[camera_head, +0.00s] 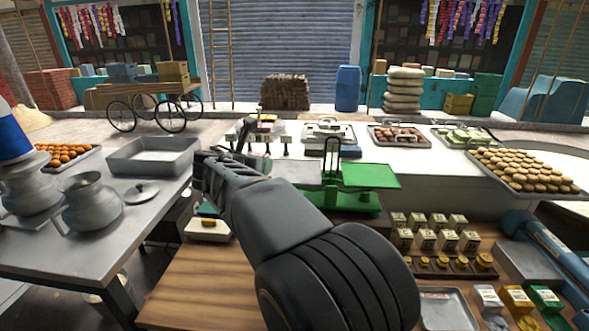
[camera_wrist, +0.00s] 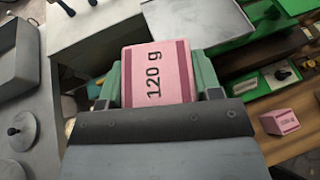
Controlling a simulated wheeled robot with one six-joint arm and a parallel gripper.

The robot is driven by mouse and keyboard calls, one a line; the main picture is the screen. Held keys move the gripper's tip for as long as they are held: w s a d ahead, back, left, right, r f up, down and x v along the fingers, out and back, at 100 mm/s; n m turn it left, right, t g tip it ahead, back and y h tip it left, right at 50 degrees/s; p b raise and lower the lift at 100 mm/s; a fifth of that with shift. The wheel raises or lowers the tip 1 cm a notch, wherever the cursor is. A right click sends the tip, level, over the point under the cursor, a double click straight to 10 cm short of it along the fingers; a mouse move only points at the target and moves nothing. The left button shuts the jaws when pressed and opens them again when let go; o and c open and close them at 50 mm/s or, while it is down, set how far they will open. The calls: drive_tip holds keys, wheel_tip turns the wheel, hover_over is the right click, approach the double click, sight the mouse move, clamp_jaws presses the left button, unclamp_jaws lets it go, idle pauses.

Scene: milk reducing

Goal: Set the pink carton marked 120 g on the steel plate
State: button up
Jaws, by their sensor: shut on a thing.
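A grey steel plate (camera_wrist: 195,18) lies beyond the carton in the wrist view, beside green scale parts. The carton looks apart from the plate, but its height above it is hard to tell. In the head view my arm hides much of the plate, and the carton cannot be made out clearly.
The balance's green pan (camera_head: 370,174) is right of my arm. Another pink carton (camera_wrist: 281,122) lies on wood, its mark unclear. Several small boxes (camera_head: 432,232) and brass weights (camera_head: 443,262) stand right. A steel tray (camera_head: 152,156) and pots (camera_head: 88,205) stand left.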

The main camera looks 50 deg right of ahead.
drive_tip(key=s+d+r+m+g, duration=0.2)
drive_tip(key=s+d+r, duration=0.1)
drive_tip(key=s+r, duration=0.35)
drive_tip(key=p, duration=0.2)
hover_over(296, 172)
drive_tip(key=shift+h, duration=0.4)
drive_tip(key=f, duration=0.8)
drive_tip(key=shift+s+a+f, duration=0.1)
drive_tip(key=shift+a+f, duration=0.1)
drive_tip(key=shift+a, duration=0.2)
drive_tip(key=f, duration=0.3)
drive_tip(key=shift+w+d+f, duration=0.2)
drive_tip(key=shift+d+f, duration=0.05)
drive_tip(key=shift+d, duration=0.15)
drive_tip(key=shift+f, duration=0.25)
